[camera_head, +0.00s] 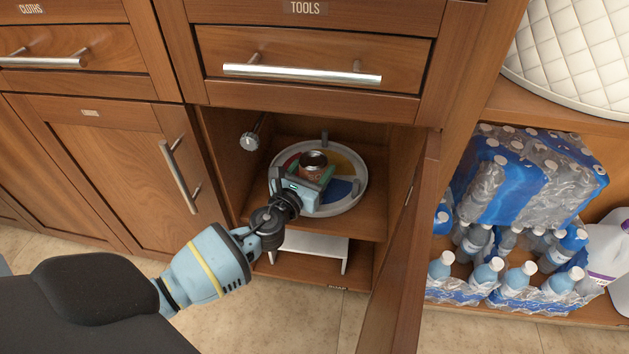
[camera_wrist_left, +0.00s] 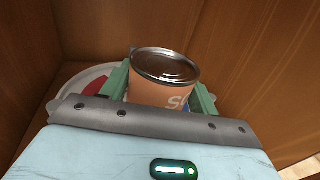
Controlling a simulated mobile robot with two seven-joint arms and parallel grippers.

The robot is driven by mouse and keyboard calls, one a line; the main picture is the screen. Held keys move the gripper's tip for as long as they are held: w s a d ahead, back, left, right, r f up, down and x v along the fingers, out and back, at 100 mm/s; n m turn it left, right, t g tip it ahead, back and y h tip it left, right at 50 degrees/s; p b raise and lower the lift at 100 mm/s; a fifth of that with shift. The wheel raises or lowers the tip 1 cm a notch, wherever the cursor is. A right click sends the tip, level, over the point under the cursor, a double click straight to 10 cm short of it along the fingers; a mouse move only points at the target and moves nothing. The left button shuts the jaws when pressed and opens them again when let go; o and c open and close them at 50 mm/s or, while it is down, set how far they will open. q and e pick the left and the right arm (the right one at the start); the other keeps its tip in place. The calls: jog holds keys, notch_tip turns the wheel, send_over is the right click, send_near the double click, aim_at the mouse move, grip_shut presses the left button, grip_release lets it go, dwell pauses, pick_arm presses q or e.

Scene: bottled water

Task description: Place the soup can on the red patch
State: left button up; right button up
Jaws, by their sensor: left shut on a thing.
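The soup can (camera_head: 314,160) is orange with a bare metal top and stands upright. My left gripper (camera_head: 312,176) is shut on it, with green fingers on both sides of the can (camera_wrist_left: 164,82). The can is over a round grey turntable (camera_head: 359,197) inside the open cabinet. The turntable has coloured patches; yellow (camera_head: 346,164) and blue (camera_head: 341,188) show clearly. The red patch (camera_wrist_left: 97,92) shows in part at the left of the can in the wrist view. I cannot tell whether the can touches the turntable. My right gripper is not in view.
The cabinet door (camera_head: 408,240) stands open at the right. A metal knob (camera_head: 250,141) sticks out at the cabinet's left. A white stand (camera_head: 318,245) is below the shelf. The tools drawer (camera_head: 310,60) is overhead. Bottled water packs (camera_head: 520,180) fill the right shelf.

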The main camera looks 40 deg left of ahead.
aim_at(313, 179)
pick_arm(q)
jog(key=shift+w+f+b, duration=0.1)
jog(key=shift+f+b, duration=1.2)
jog(key=shift+f, duration=0.1)
jog(key=shift+f+b, duration=0.3)
jog(key=shift+b, duration=0.05)
jog(key=shift+f, duration=0.15)
jog(key=o, duration=1.2)
